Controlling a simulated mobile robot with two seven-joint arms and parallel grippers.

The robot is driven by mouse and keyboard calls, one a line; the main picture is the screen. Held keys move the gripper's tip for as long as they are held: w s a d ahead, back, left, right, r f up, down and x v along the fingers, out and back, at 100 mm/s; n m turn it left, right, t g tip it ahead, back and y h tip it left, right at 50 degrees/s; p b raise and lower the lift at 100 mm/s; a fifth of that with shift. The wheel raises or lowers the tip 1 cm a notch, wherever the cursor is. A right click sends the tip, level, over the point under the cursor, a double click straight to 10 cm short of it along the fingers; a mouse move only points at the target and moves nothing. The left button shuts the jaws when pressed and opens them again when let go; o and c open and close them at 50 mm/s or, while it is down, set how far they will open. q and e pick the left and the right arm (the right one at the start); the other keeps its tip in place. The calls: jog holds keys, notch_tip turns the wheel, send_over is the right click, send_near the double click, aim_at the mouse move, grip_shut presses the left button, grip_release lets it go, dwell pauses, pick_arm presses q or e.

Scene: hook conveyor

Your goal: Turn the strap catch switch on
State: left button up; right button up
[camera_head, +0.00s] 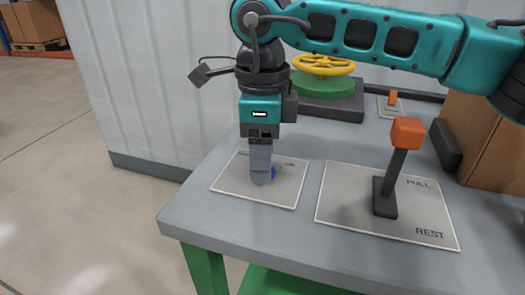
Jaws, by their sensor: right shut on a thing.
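My right gripper (261,172) points straight down over a light label plate (230,182) near the left end of the grey table. Its fingers are shut on a small part at the plate's middle, taken to be the strap catch switch. Some lettering shows at the plate's upper right. My left gripper is not in view.
A lever with an orange knob (407,133) stands on a "PULL"/"REST" plate (340,206) to the right. Behind are a yellow handwheel (323,64) on a green base, a small orange switch (393,98) and a cardboard box (490,140). The table's front left corner is clear.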

jog(key=m, duration=0.6)
jog(key=shift+m, duration=0.3)
pick_arm(q)
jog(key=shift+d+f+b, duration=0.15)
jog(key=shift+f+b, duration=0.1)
jog(key=shift+b, duration=0.15)
pick_arm(e)
jog(key=m, duration=0.5)
jog(key=o, duration=1.1)
jog(key=shift+c, duration=0.2)
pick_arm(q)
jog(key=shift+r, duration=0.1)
pick_arm(e)
jog(key=shift+r, duration=0.1)
pick_arm(q)
jog(key=p, duration=0.1)
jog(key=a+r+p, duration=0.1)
jog(key=p, duration=0.1)
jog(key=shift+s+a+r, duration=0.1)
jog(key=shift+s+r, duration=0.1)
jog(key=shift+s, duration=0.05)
pick_arm(e)
notch_tip(320, 180, up, 13)
